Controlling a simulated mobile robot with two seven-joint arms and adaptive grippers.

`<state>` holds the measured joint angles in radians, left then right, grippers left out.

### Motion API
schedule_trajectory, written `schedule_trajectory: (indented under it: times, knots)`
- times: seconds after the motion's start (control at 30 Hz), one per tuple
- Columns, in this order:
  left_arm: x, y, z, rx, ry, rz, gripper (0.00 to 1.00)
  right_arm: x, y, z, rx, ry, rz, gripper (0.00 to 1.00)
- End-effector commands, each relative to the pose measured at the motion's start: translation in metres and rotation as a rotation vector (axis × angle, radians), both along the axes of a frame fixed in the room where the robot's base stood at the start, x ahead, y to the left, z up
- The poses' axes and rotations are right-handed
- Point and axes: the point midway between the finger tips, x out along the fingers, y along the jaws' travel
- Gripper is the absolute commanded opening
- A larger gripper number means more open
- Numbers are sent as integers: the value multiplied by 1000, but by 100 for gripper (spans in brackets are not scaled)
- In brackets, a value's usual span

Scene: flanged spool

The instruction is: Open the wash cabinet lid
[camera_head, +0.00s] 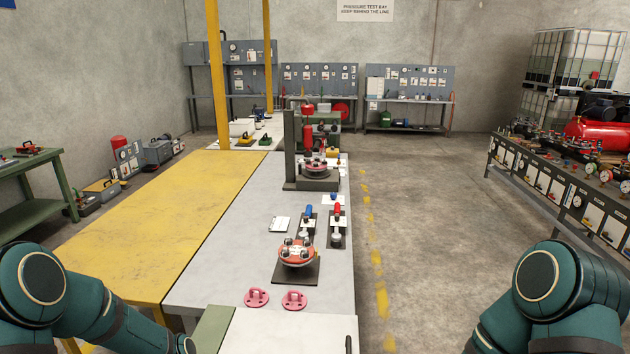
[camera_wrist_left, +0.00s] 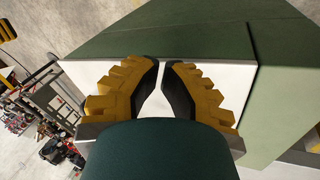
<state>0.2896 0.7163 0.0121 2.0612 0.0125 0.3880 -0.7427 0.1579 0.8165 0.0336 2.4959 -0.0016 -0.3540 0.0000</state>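The wash cabinet's white lid (camera_head: 285,333) lies flat at the bottom middle of the head view, with a green cabinet strip (camera_head: 212,330) to its left. A small dark upright piece, perhaps a handle (camera_head: 348,345), shows at its right edge. In the left wrist view my left gripper (camera_wrist_left: 161,66) is over the white lid (camera_wrist_left: 236,84), its tips close together with a narrow gap showing white. Nothing is visible between them. Contact with the lid cannot be told. The cabinet's dark green face (camera_wrist_left: 180,30) shows above it. My right gripper is out of view.
Pink flanged pieces (camera_head: 294,300) lie just beyond the lid on the grey bench (camera_head: 215,275). Further back are a red spool on a dark plate (camera_head: 298,254) and blue and red tools. A yellow table (camera_head: 135,225) adjoins at left; open floor (camera_head: 430,220) lies right.

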Motion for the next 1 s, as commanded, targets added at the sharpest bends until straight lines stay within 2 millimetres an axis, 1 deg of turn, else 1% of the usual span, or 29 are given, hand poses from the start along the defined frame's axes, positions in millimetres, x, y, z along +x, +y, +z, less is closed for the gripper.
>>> schedule_trajectory:
  times: [0.03, 0.1, 0.2, 0.33, 0.5, 0.6, 0.77, 1.0]
  knots:
    - [-26, -15, -24, 1, 48, 84, 0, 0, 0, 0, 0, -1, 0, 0]
    - [-53, -30, -47, 8, 91, 208, 0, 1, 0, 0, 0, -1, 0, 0]
    - [-88, -46, -68, 15, 141, 358, 0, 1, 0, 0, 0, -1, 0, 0]
    - [-128, -63, -84, 21, 196, 522, 0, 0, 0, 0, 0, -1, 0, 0]
    - [-176, -79, -92, 25, 259, 712, 0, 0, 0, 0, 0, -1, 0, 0]
    - [-159, -79, -108, 20, 214, 699, 0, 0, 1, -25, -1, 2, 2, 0]
    - [-142, -84, -126, 13, 163, 675, 0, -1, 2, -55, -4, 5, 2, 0]
    - [-115, -94, -151, -4, 74, 634, 0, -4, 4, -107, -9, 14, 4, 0]
